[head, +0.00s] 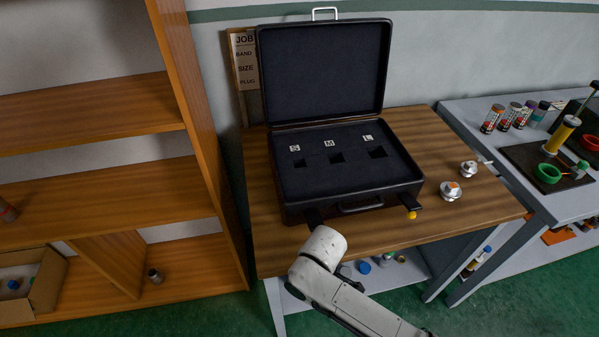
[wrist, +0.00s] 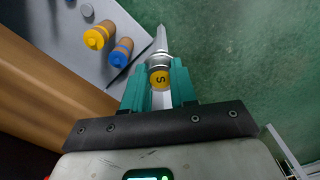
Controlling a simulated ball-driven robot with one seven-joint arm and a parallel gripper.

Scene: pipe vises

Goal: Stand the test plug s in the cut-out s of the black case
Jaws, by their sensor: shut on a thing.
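The test plug s (wrist: 160,61) is metallic, with a yellow band marked S and a thin tip pointing away from my gripper. My gripper (wrist: 159,82) is shut on it, with a teal finger on each side. In the wrist view they are over the green floor, beside the table edge. The cut-out s (head: 300,163) is the leftmost dark opening, below the S label, and looks empty.
The cut-outs M (head: 336,157) and L (head: 376,152) also look empty. Two metallic plugs (head: 451,191) (head: 469,168) stand right of the case. A wooden shelf (head: 200,150) rises at left. Yellow-capped (wrist: 97,38) and blue-capped (wrist: 121,54) bottles sit on the lower shelf.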

